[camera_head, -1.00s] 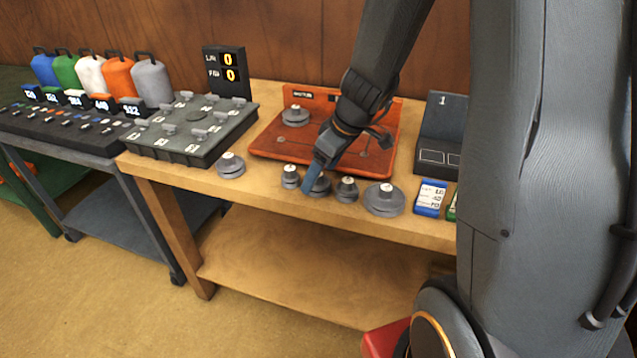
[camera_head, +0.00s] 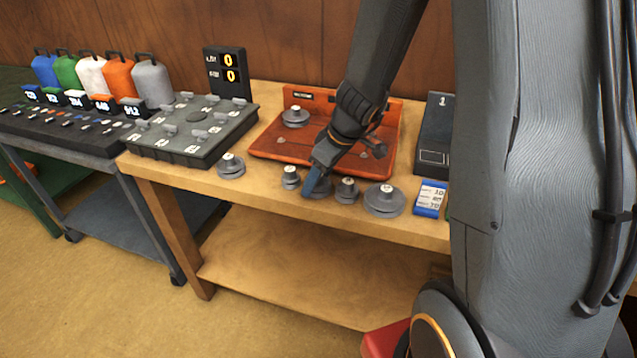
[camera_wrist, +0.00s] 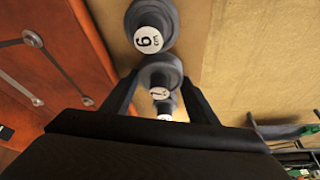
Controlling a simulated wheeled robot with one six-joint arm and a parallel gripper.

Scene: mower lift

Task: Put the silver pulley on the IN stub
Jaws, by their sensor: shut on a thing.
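My gripper (camera_head: 314,188) is low at the table's front edge, shut on a grey pulley (camera_wrist: 160,72) in the front row. In the wrist view the fingers (camera_wrist: 160,95) stand on either side of this pulley; its label is only partly readable. I cannot tell whether it rests on the table. All the pulleys look grey, so colour does not single out the silver one. The red-orange board (camera_head: 270,148) behind my gripper carries a pulley (camera_head: 295,117) at its left. Small stubs (camera_wrist: 32,38) show on the board in the wrist view; no IN marking is readable.
A pulley labelled 6 cm (camera_wrist: 151,25) is close beside the held one. A small pulley (camera_head: 346,190) and a wide one (camera_head: 384,201) stand to the right, others (camera_head: 290,178) to the left. A grey numbered tray (camera_head: 190,130) and blue card (camera_head: 430,199) flank the board.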

